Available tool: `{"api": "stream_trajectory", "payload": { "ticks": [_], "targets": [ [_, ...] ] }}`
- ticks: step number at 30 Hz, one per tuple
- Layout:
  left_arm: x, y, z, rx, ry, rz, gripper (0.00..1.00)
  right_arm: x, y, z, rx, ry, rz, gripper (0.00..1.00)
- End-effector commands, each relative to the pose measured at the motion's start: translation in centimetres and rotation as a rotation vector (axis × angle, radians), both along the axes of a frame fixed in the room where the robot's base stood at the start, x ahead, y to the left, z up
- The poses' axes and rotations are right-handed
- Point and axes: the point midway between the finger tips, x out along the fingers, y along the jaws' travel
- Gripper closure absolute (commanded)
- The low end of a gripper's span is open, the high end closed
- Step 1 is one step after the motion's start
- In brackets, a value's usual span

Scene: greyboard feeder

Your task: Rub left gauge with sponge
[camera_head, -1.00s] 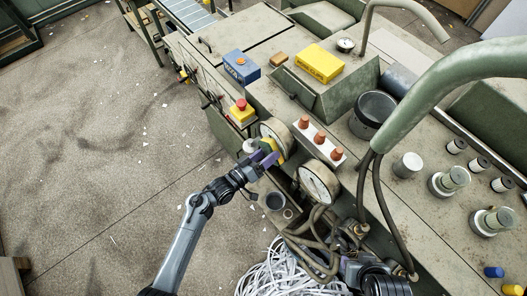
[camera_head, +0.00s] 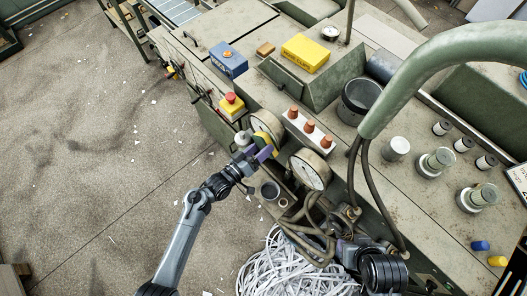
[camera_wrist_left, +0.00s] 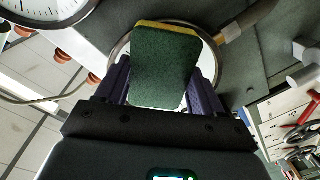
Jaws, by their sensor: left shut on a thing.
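My left gripper (camera_head: 261,152) is shut on the sponge, right at the left gauge. The sponge (camera_wrist_left: 155,68) has a dark green face and a yellow edge; in the left wrist view it stands between my two purple fingers and covers most of the round gauge face. The left gauge (camera_head: 266,122) is a round dial on the machine's front; its metal rim also shows in the left wrist view (camera_wrist_left: 211,62). I cannot tell whether the sponge touches the glass. The right gauge (camera_head: 311,170) is to its right.
Orange-brown knobs (camera_head: 309,126) on a white strip stand just behind the gauges. Hoses (camera_head: 310,222) and a heap of white paper strips (camera_head: 285,268) lie below.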

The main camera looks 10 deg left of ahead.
Motion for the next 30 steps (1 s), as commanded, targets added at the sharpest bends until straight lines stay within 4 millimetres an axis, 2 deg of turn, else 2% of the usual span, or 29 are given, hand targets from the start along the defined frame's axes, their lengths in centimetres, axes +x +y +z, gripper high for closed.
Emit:
{"api": "stream_trajectory", "payload": {
  "ticks": [22, 30],
  "targets": [
    [2.7, 3.7, 0.0, 0.000, -0.001, 0.003, 0.57, 0.0, -0.1, -0.7, -0.006, 0.000, 0.004, 0.57],
    [3.2, 4.4, 0.0, 0.000, -0.001, 0.003, 0.57, 0.0, -0.2, -0.9, -0.008, 0.000, 0.005, 0.57]
  ]
}}
